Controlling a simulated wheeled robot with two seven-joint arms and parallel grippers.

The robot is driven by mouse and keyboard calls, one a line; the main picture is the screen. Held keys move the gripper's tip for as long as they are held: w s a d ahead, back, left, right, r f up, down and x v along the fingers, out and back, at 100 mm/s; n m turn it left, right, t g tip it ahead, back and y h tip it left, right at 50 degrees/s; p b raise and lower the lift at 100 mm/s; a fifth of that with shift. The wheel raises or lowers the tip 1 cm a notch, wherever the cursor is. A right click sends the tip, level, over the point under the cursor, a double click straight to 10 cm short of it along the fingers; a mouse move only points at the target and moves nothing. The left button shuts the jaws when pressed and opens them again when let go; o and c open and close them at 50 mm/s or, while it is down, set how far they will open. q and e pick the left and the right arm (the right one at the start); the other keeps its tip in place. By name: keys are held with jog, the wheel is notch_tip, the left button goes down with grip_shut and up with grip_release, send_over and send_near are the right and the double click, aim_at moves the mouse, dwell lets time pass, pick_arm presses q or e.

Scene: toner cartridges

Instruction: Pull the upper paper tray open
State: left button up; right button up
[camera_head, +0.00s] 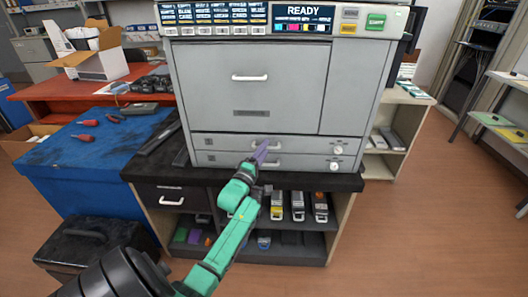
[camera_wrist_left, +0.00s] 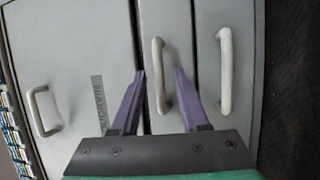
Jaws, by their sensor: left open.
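The upper paper tray (camera_head: 222,143) is the upper of two thin grey drawers low on the printer, and it looks closed. Its pale bar handle (camera_wrist_left: 158,90) shows in the left wrist view, between my fingers. My left gripper (camera_head: 263,146) is at the tray's front in the head view, partly hiding the handle. Its purple fingers are open, one on each side of the handle in the left wrist view, with gaps visible. The lower tray's handle (camera_wrist_left: 225,72) lies to the right of the fingers there. My right gripper is not in view.
The grey printer (camera_head: 205,85) has a large door with its own handle (camera_head: 250,77) and a READY display (camera_head: 303,11). It stands on a dark-topped cabinet (camera_head: 345,181) with toner cartridges (camera_head: 298,206) on the shelf below. A blue table (camera_head: 70,150) stands left. Open floor lies right.

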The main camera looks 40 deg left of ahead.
pick_arm(q)
grip_shut()
dwell(1.4)
